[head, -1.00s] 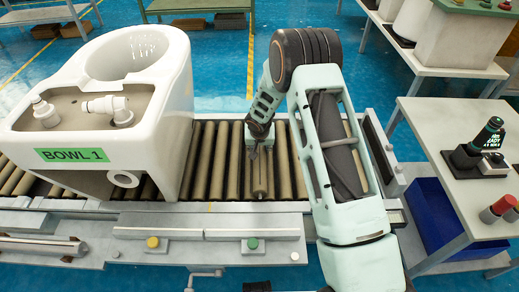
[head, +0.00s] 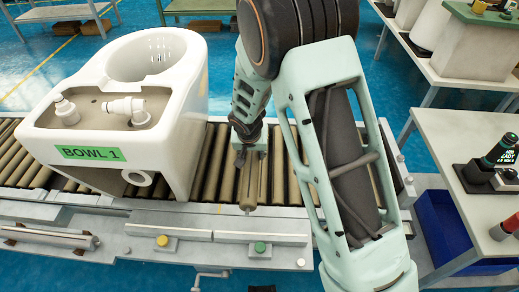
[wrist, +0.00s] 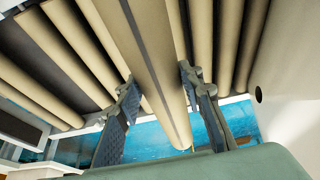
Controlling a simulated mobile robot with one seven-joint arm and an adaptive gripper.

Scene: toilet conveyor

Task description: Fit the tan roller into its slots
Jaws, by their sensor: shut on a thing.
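The tan roller (head: 247,192) is held lengthwise across the conveyor, and its near end reaches the conveyor's front rail. My gripper (head: 249,150) is shut on it from above, partly hiding its far part. In the wrist view the roller (wrist: 150,55) runs between the two fingers of my gripper (wrist: 160,80), with other tan rollers on both sides. A dark gap shows beside the held roller. I cannot tell whether its ends sit in the slots (head: 232,208).
The white bowl (head: 187,135) labelled BOWL 1 stands on the rollers just left of my gripper. A metal roller (head: 50,237) lies at the front left. A grey table (head: 455,150) with a blue bin (head: 440,225) stands at the right.

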